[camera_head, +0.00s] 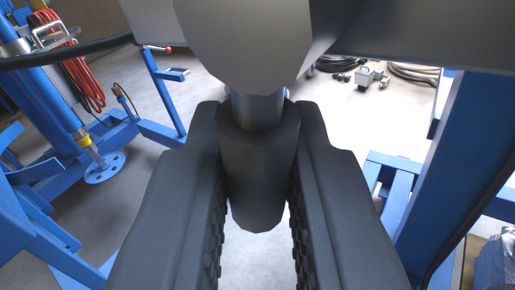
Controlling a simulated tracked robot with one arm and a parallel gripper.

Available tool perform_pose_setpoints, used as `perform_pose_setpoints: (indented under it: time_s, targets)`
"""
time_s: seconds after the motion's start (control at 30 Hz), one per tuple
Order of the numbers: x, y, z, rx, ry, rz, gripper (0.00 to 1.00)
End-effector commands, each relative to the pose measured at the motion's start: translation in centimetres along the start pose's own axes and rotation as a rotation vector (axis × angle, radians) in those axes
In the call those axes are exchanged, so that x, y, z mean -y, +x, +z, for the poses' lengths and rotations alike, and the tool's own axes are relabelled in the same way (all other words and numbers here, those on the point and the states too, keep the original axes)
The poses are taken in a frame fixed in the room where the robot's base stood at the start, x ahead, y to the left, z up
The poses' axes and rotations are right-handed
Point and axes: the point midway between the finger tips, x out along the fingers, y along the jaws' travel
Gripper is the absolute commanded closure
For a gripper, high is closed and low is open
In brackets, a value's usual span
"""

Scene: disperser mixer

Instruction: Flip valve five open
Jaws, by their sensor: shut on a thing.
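My gripper (258,130) fills the middle of the view, with a dark finger on each side. It is shut on a black, slightly tapered handle (258,185) that sits between the two fingers. A short smooth rod (257,108) joins the handle to a large grey rounded body (250,45) at the top. No number or marking shows, so I cannot tell which valve this handle belongs to or whether it stands open or closed.
A blue machine frame (45,100) with a red coiled cable (85,85) and a round blue foot (104,167) stands at left. A blue post (465,165) rises at right. Dark cables (340,64) and a small grey box (368,76) lie on the pale floor behind.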

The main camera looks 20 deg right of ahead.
Motion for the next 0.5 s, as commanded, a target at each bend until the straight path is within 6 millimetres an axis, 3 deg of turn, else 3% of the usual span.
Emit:
perform_pose_setpoints:
  time_s: [0.5]
  targets:
    - [-0.77,-0.54,-0.1,0.13,-0.19,0.028,1.0]
